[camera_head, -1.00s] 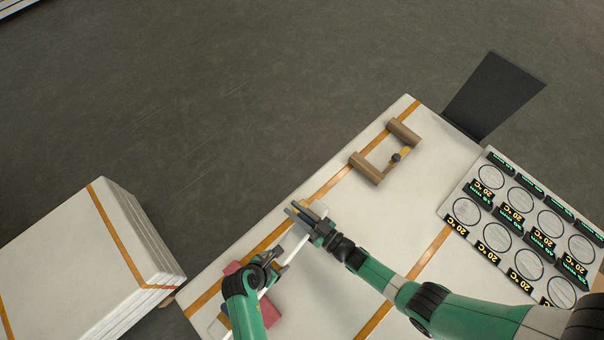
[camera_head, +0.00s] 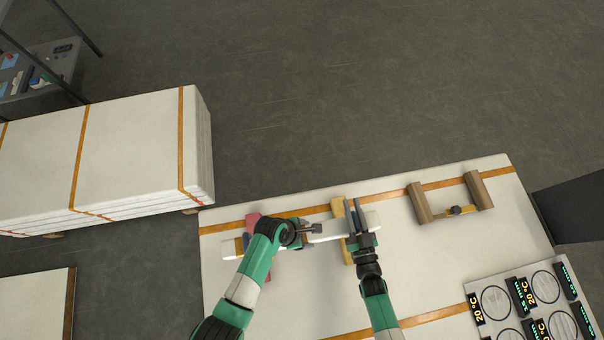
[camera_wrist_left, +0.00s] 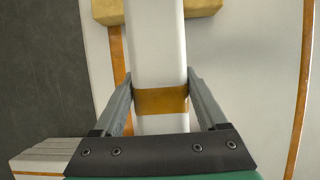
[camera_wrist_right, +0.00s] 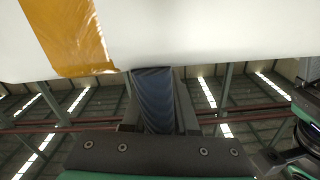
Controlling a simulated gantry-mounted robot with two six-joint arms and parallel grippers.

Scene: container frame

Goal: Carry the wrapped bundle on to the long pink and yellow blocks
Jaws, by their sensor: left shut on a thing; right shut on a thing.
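The wrapped bundle (camera_head: 328,231) is a long white bar with orange bands, lying left to right over the table. Its left part crosses above the long pink block (camera_head: 252,222) and its right part crosses the long yellow block (camera_head: 338,208). I cannot tell whether it touches them. My left gripper (camera_head: 303,232) is shut on the bundle, which also shows between its fingers in the left wrist view (camera_wrist_left: 156,50). My right gripper (camera_head: 354,214) is shut near the bundle's right end. In the right wrist view a dark blue strip (camera_wrist_right: 153,98) sits between its fingers, against the white bundle (camera_wrist_right: 190,35).
A brown wooden frame (camera_head: 420,202) stands to the right on the table. A panel with round dials (camera_head: 494,302) lies at the lower right. A strapped white stack (camera_head: 130,140) stands at the left across a gap. The table between bundle and dials is clear.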

